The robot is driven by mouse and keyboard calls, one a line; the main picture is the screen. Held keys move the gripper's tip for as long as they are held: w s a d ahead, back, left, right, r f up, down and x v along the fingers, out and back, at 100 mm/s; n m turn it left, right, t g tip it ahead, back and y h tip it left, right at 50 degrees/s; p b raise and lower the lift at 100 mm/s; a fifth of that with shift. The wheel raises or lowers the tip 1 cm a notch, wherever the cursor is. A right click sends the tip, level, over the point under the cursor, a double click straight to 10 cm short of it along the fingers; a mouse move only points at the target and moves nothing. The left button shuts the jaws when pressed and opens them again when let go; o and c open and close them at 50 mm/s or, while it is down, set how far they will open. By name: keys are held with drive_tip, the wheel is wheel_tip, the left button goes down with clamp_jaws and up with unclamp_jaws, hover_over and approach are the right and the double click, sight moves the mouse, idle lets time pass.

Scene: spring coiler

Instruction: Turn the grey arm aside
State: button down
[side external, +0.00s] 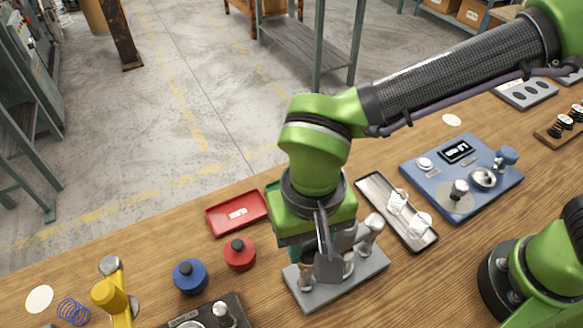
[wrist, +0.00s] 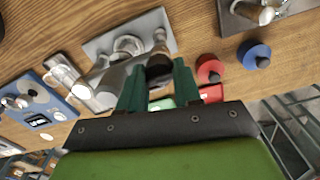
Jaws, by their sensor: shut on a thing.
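The grey station's base plate (side external: 340,285) stands on the wooden table under my gripper (side external: 325,258). In the wrist view, the plate (wrist: 97,46) lies beyond the fingers and carries a round silver part. The grey arm (wrist: 115,75) runs across the plate's near side to a dark-ended knob (wrist: 158,68) between my green fingertips (wrist: 158,82). My gripper is shut on this knob end. In the side view, my gripper and wrist hide most of the grey arm. A pale-topped post (side external: 373,224) stands at the plate's right.
A red tray (side external: 237,213), a red knobbed disc (side external: 240,254) and a blue one (side external: 190,276) lie left of the station. A metal tray (side external: 372,190) with clear parts and a blue board (side external: 425,188) lie right. A yellow stand (side external: 112,295) is front left.

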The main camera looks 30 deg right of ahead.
drive_tip(key=shift+n, duration=0.3)
drive_tip(key=n, duration=0.3)
drive_tip(key=shift+n, duration=0.4)
drive_tip(key=n, duration=0.4)
drive_tip(key=shift+n, duration=0.3)
drive_tip(key=n, duration=0.8)
drive_tip(key=shift+r+n, duration=0.1)
drive_tip(key=shift+n, duration=0.5)
drive_tip(key=c, duration=0.8)
unclamp_jaws()
wheel_tip(320, 180, up, 17)
drive_tip(key=shift+f, duration=0.1)
